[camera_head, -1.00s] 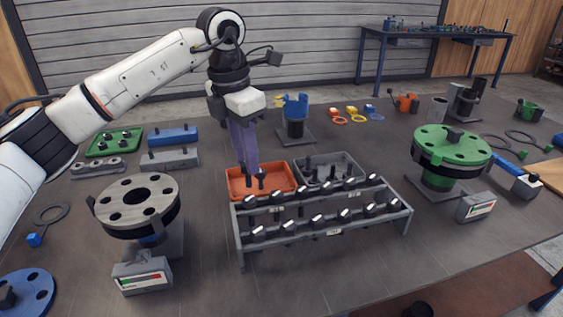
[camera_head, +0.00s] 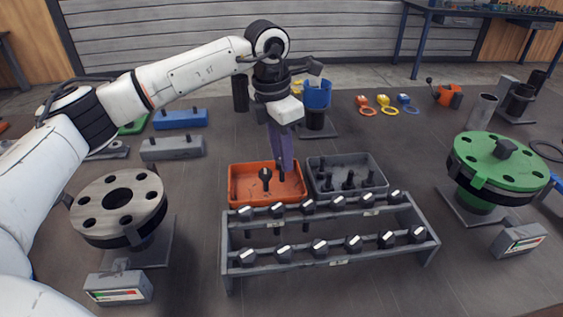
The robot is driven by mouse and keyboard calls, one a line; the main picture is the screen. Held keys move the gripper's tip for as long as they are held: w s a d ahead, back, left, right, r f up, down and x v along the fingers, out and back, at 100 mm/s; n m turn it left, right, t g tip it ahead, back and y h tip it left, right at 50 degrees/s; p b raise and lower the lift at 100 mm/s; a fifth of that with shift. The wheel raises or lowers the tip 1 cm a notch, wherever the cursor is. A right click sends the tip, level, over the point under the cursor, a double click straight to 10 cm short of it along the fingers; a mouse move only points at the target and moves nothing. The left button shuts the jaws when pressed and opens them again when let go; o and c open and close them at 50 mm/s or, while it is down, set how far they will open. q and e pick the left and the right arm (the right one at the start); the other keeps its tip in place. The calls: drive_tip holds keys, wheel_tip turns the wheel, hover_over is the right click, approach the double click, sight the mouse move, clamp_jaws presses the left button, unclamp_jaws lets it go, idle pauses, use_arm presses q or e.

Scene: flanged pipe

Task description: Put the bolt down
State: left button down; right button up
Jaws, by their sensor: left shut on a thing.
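My left gripper (camera_head: 283,165), with purple fingers, points down at the right part of the orange tray (camera_head: 235,188). It is shut on a dark bolt (camera_head: 282,175), largely hidden by the fingers, its lower end at or just above the tray floor; I cannot tell whether it touches. Another dark bolt (camera_head: 265,176) stands in the orange tray just left of the fingers. The grey tray (camera_head: 378,178) beside it holds several dark bolts. My right gripper is not in view.
A two-tier grey rack (camera_head: 432,245) with several bolts stands right in front of the trays. A grey flange (camera_head: 140,215) stands at the left, a green flange (camera_head: 510,165) at the right. A blue holder (camera_head: 317,95) stands behind the trays.

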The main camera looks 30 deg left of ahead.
use_arm(q)
drive_tip(key=shift+f, duration=1.25)
drive_tip(key=shift+f, duration=0.15)
drive_tip(key=c, duration=1.5)
unclamp_jaws()
drive_tip(key=shift+c, duration=0.2)
wheel_tip(320, 180, up, 12)
drive_tip(key=s, duration=0.1)
drive_tip(key=shift+a, duration=0.35)
